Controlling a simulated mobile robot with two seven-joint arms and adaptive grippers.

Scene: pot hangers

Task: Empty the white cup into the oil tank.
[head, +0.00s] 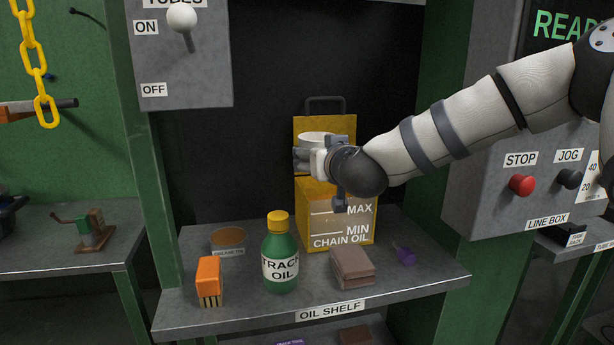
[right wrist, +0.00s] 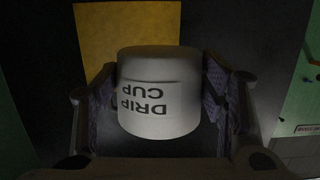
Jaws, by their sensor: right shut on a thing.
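The white cup (head: 316,139) is in my right gripper (head: 322,158), above the front of the oil tank. In the right wrist view the cup (right wrist: 158,95) reads "DRIP CUP", upside down in the picture, and sits between the two fingers (right wrist: 160,105). The oil tank (head: 337,224) is a yellow box marked "CHAIN OIL", "MAX" and "MIN", with a raised yellow back panel and a dark handle. My right gripper and wrist hide part of its top. Whether the cup holds anything cannot be seen. My left gripper is not in view.
The oil shelf (head: 400,284) holds a green "TRACK OIL" bottle (head: 280,255), an orange block (head: 209,281), a brown block (head: 352,267), a round brown tin (head: 229,238) and a small purple item (head: 404,254). A line box (head: 480,205) with a red stop button stands at right.

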